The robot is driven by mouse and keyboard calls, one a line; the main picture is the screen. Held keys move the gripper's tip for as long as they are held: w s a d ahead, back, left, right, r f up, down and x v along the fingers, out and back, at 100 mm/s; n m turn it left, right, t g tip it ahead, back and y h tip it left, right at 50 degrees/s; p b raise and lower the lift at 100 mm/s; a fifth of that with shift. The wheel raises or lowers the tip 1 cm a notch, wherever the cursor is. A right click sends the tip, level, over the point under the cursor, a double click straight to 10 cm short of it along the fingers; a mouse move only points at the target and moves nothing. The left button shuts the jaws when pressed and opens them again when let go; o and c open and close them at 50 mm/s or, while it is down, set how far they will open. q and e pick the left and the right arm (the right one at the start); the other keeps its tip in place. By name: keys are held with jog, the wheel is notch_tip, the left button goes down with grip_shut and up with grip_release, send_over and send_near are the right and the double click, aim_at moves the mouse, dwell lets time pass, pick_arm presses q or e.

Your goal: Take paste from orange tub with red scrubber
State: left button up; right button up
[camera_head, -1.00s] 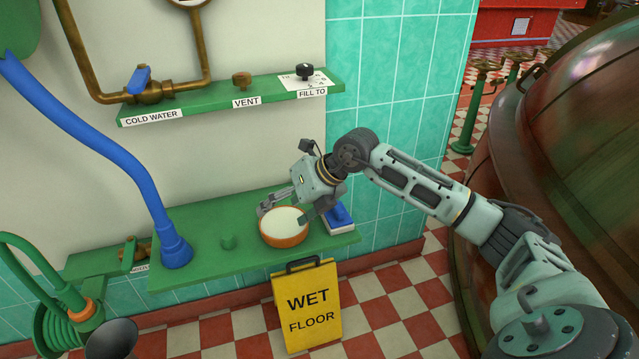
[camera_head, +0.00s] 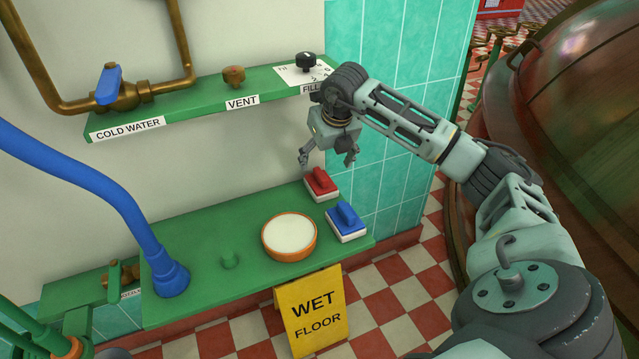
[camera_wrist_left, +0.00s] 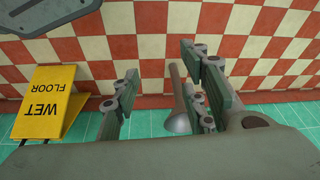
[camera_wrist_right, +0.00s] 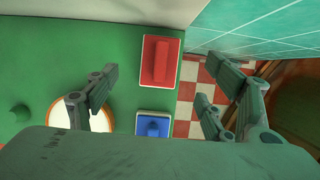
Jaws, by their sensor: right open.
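The red scrubber (camera_head: 321,184) lies on the green lower shelf (camera_head: 205,222) near the wall, its handle up. It also shows in the right wrist view (camera_wrist_right: 160,62), between the finger lines and ahead of them. The orange tub (camera_head: 289,238) of pale paste stands on the shelf in front and to the left of the scrubber. My right gripper (camera_head: 328,160) is open and empty, above the red scrubber, fingers pointing down. In the right wrist view its left finger partly covers the tub (camera_wrist_right: 98,119). My left gripper (camera_wrist_left: 160,105) shows only in the left wrist view, open, above the floor.
A blue scrubber (camera_head: 346,222) sits right of the tub, close to the red one. A blue hose (camera_head: 110,190) meets the shelf at left, and a green knob (camera_head: 229,260) stands between. The upper shelf (camera_head: 205,97) carries valves. A yellow wet floor sign (camera_head: 313,312) stands below.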

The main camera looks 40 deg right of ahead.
aim_at(321, 173)
jog(key=x, duration=0.4)
jog(key=shift+s+d+f+b, duration=0.15)
jog(key=shift+f+b, duration=0.15)
jog(key=b+x, duration=0.1)
jog(key=x, duration=0.3)
jog(key=shift+f, duration=0.55)
jog(key=shift+c, duration=0.9)
jog(key=c, duration=1.1)
pick_arm(q)
jog(key=v, duration=0.3)
jog(key=d+v, duration=0.1)
jog(key=v, duration=0.1)
jog(key=shift+s, duration=0.15)
pick_arm(e)
jog(key=shift+r, duration=0.15)
